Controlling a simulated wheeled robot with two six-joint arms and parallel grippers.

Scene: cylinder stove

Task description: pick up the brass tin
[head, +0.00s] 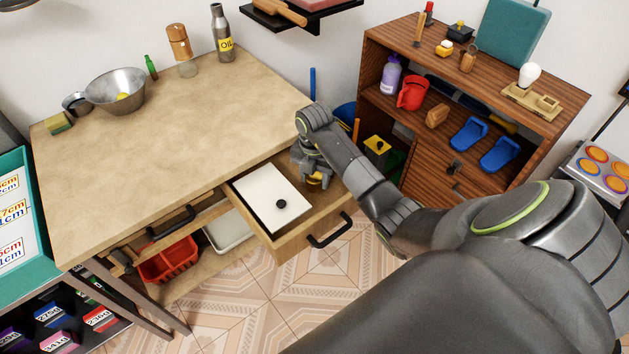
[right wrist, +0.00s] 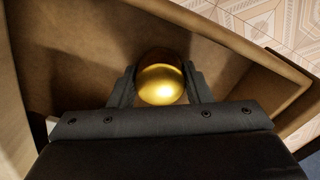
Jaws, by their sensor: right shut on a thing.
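The brass tin (right wrist: 161,82) is a shiny, rounded gold thing between the two fingers of my right gripper (right wrist: 160,88) in the right wrist view. The fingers touch it on both sides, and the gripper is shut on it. In the head view the tin (head: 313,181) shows as a small gold patch under my right gripper (head: 314,177), inside the open drawer (head: 288,238). The gripper hides most of it there. I cannot tell if the tin touches the drawer floor. My left gripper is not in view.
A white lidded box with a dark knob (head: 272,196) lies in the drawer beside the gripper. The drawer walls are close around. The worktop (head: 190,130) stands above, with a metal bowl (head: 116,92) and an oil bottle (head: 222,34). A wooden shelf unit (head: 470,100) stands to the right.

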